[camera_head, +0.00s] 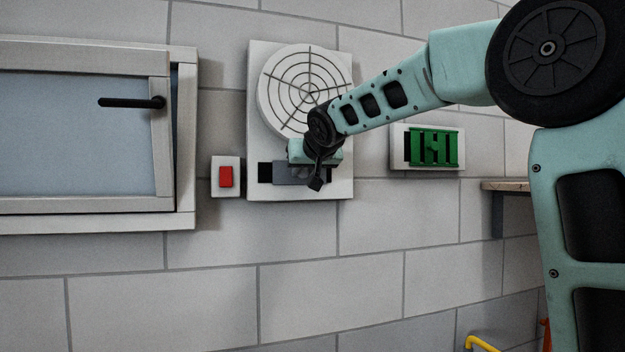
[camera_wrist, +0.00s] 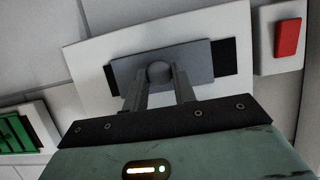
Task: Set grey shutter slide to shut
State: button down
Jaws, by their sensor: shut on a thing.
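The grey shutter slide (camera_head: 289,173) is a flat grey plate in a dark slot on a white wall panel (camera_head: 262,227), below a round vent grille (camera_head: 300,90). In the wrist view the slide (camera_wrist: 190,62) has a round grey knob (camera_wrist: 159,72). Dark slot shows at both ends of the slide. My gripper (camera_head: 314,180) is in front of the slide and hides part of it. In the wrist view my gripper (camera_wrist: 160,85) has its two fingers at either side of the knob, shut on it.
A red switch (camera_head: 226,177) on a white plate is left of the panel. A green slatted piece (camera_head: 434,148) on a white plate is to the right. A window with a black handle (camera_head: 132,102) stands tilted at the left. A shelf (camera_head: 505,186) juts out at the right.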

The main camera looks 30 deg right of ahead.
aim_at(283, 176)
jog(key=a+b, duration=0.1)
jog(key=w+a+b, duration=0.1)
jog(key=a, duration=0.1)
jog(key=shift+a+f+b, duration=0.2)
jog(key=shift+a+b, duration=0.05)
jog(key=shift+b, duration=0.15)
jog(key=shift+w+a+r, duration=0.1)
jog(key=shift+a+r, duration=0.15)
jog(key=shift+a, duration=0.1)
jog(key=c, duration=1.1)
grip_release()
jog(key=shift+a, duration=0.15)
jog(key=shift+c, duration=0.2)
jog(key=b+v, duration=0.6)
jog(key=v, duration=1.1)
jog(key=shift+s, duration=0.25)
